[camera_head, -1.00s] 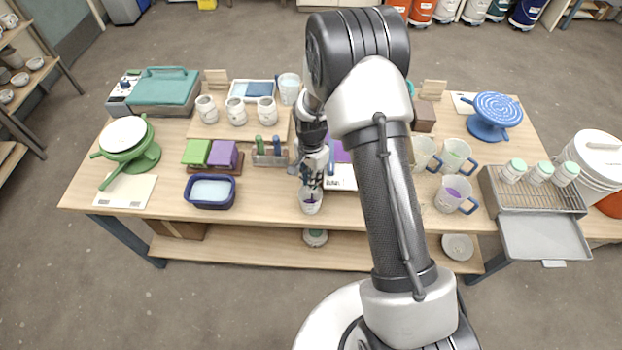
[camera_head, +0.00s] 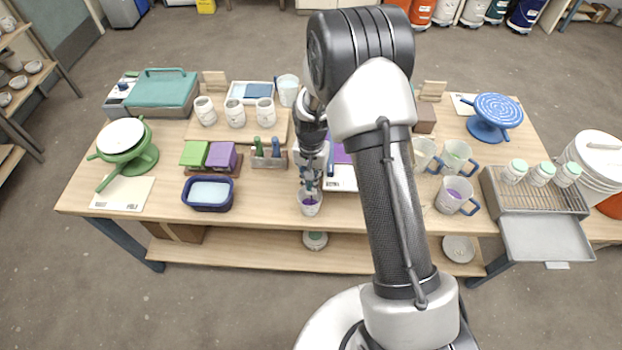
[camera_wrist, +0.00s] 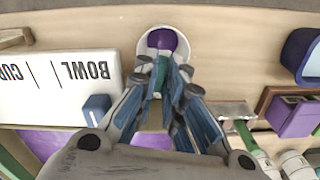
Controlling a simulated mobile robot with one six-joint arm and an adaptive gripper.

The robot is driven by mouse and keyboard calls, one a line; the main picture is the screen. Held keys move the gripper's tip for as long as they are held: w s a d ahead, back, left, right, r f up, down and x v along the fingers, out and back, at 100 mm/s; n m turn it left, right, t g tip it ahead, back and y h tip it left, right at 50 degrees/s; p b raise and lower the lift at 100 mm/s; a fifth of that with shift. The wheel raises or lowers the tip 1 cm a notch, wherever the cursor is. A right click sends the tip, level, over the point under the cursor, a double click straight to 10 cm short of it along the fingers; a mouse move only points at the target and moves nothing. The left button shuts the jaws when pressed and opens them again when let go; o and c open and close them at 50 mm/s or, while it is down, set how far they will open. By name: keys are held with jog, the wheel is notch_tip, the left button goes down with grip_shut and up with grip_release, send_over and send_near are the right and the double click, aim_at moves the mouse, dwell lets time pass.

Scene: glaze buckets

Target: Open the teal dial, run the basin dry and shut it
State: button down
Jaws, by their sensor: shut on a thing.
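My gripper (camera_wrist: 162,78) is low over a small white cup (camera_head: 311,207) at the table's front edge. Its fingers are closed around a narrow green piece (camera_wrist: 162,88), mostly hidden by them. Purple shows inside the cup in the wrist view, just beyond the fingertips; I cannot tell whether the green piece touches it. A navy basin (camera_head: 187,197) with a pale blue inside stands to the left. A teal-lidded box (camera_head: 163,90) stands at the back left, beside a small control panel (camera_head: 119,92). I cannot make out a teal dial.
A tool rack (camera_head: 268,162) stands left of the gripper, near green and purple blocks (camera_head: 221,155). A white board lettered BOWL and CUP (camera_wrist: 60,85) lies beside the cup. Mugs (camera_head: 455,195) and a wire rack tray (camera_head: 540,200) are at the right. My arm hides the table's middle right.

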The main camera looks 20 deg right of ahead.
jog(key=c, duration=1.7)
grip_release()
jog(key=shift+r, duration=4.05)
